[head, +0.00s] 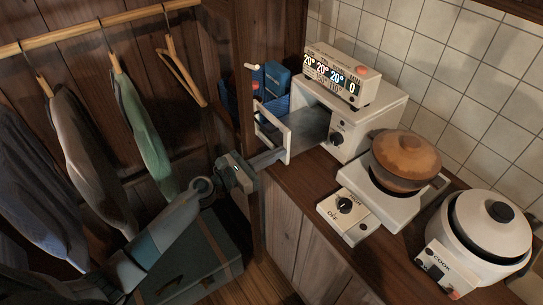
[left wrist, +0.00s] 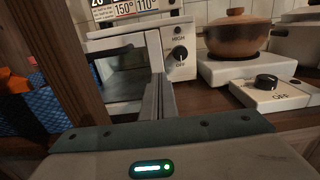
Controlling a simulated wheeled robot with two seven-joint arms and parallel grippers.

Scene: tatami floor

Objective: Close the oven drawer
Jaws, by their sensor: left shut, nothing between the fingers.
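The white oven (head: 372,112) stands on the wooden counter against the tiled wall. Its white-framed front (head: 287,143) is out from the body, with a gap and a grey surface between them, so the drawer is open. In the left wrist view the framed front (left wrist: 98,45) shows dark glass. My left gripper (head: 281,153) is shut and empty. Its fingers point at the lower part of the front, at its outer side; I cannot tell whether they touch. The fingers also show in the left wrist view (left wrist: 158,80). My right gripper is not in view.
A clock display (head: 335,74) sits on the oven. A hot plate (head: 355,200) with a brown pot (head: 407,160) and a white cooker (head: 490,235) stand to the right. A wooden post (head: 243,90) is close left of the drawer. Clothes (head: 140,135) hang at left.

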